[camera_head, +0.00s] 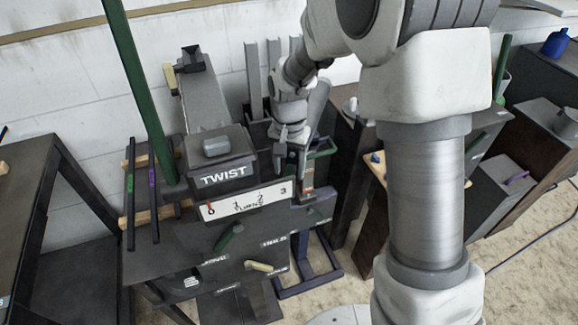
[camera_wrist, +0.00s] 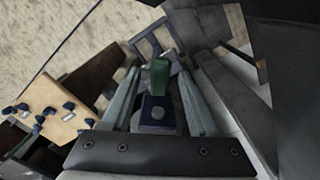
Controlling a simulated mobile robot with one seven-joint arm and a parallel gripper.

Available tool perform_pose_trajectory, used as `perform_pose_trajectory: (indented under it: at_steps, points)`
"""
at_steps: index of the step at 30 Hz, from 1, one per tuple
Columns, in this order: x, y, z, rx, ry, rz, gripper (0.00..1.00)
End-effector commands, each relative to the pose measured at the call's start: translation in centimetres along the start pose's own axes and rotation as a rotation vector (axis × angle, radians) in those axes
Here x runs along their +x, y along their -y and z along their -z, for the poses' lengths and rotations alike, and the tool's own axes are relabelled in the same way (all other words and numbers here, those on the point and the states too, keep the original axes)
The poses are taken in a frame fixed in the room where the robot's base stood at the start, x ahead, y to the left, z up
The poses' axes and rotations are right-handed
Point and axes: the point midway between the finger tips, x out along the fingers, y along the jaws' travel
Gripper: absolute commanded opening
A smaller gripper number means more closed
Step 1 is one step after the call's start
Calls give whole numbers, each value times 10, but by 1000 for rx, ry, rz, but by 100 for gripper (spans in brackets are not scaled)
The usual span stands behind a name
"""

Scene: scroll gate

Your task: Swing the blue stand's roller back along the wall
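The blue stand's dark blue frame (camera_head: 308,276) shows at floor level behind the table with the TWIST box. In the wrist view, a dark blue block with a grey round face (camera_wrist: 157,114) and a green upright piece (camera_wrist: 156,76) lie between my fingers. A green part (camera_head: 323,149) also shows beside my gripper (camera_head: 291,168) in the head view. My gripper (camera_wrist: 158,88) points down, its two fingers apart on either side of the green piece. I cannot tell if a finger touches it. The roller itself is not clearly distinguishable; my gripper and arm hide part of the stand.
The TWIST box (camera_head: 222,178) and its numbered scale (camera_head: 245,201) stand just left of my gripper. A tall green post (camera_head: 138,88) rises farther left. Dark cabinets (camera_head: 352,165) stand close on the right. The white wall (camera_head: 85,85) is behind.

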Motion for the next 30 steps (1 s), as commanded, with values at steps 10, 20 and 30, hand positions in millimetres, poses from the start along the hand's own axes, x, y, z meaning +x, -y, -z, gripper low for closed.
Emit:
perform_pose_trajectory:
  at_steps: [10, 20, 30]
  points:
    - [-23, 0, 0, 0, -2, 2, 60]
    - [-104, 0, 1, -1, -4, 3, 60]
    - [-165, 0, 0, 0, -2, 1, 60]
